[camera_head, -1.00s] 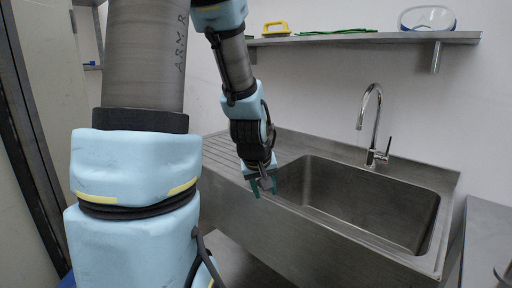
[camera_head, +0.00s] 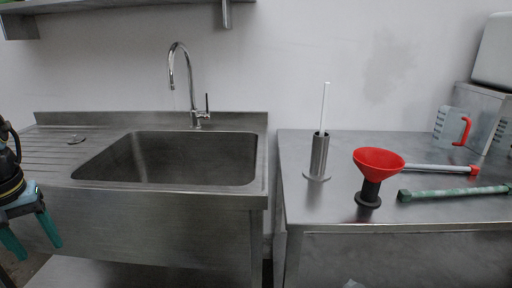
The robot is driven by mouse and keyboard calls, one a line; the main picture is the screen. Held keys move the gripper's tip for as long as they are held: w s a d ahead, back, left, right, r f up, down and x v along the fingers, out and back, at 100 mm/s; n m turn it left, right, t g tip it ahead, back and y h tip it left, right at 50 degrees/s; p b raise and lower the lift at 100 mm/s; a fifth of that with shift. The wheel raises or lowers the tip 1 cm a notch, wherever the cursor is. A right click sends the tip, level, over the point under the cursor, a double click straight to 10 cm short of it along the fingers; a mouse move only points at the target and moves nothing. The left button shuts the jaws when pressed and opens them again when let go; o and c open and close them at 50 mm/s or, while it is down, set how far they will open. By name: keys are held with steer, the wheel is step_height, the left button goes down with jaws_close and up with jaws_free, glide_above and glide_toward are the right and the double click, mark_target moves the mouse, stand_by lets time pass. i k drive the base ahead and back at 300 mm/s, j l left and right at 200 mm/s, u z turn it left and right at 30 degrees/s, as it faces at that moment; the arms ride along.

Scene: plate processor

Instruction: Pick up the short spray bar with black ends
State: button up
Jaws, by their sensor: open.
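Two bars lie on the steel table at the right. One is a pale bar with red ends (camera_head: 440,168). In front of it lies a greenish bar (camera_head: 455,192) with a darker left end; its right end runs to the picture's edge, and I cannot tell whether its ends are black. No bar with clearly black ends shows. My gripper (camera_head: 30,240) is at the far left, open and empty, its teal fingers pointing down in front of the sink unit, far from both bars.
A red funnel on a black base (camera_head: 378,168) stands just left of the bars. A metal holder with an upright white rod (camera_head: 319,155) stands farther left. A jug with a red handle (camera_head: 450,128) is behind. The sink (camera_head: 165,158) and a gap lie left of the table (camera_head: 330,205).

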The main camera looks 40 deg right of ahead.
mark_target(404, 195)
steer(key=k+l, duration=0.2)
steer(key=l, duration=0.2)
steer(key=k+l, duration=0.2)
steer(key=l, duration=0.15)
steer(key=k+l, duration=0.15)
steer(key=l, duration=0.25)
steer(key=k+l, duration=0.2)
steer(key=l, duration=0.2)
steer(key=k+l, duration=0.2)
steer(key=l, duration=0.15)
steer(key=k+l, duration=0.2)
steer(key=l, duration=0.2)
steer(key=k+l, duration=0.15)
steer(key=l, duration=0.25)
steer(key=k+l, duration=0.2)
steer(key=l, duration=0.15)
